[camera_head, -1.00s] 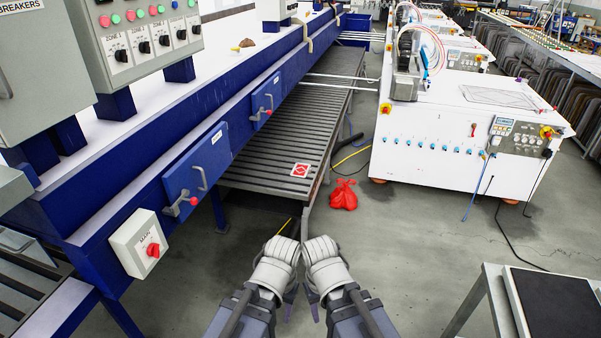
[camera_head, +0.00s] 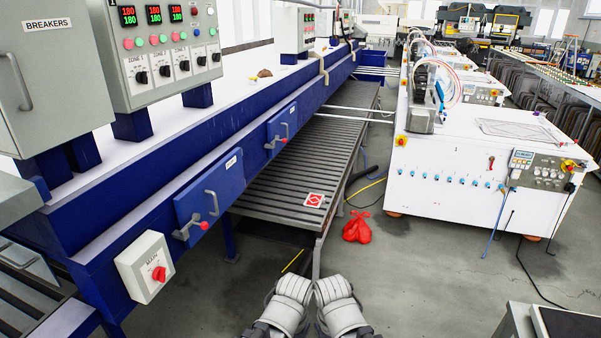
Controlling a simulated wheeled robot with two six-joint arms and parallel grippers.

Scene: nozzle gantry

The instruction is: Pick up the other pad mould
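I cannot make out a pad mould for certain in the head view. My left gripper (camera_head: 291,291) and my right gripper (camera_head: 333,291) are side by side at the bottom edge, over the floor in front of the slatted conveyor. Only their pale upper parts show; the fingers are hidden or out of frame. No held thing is visible.
A blue oven line (camera_head: 110,235) with a control box runs along the left. A red bag (camera_head: 357,228) lies on the floor. White machines (camera_head: 450,195) stand right. A dark-topped table (camera_head: 570,325) is lower right.

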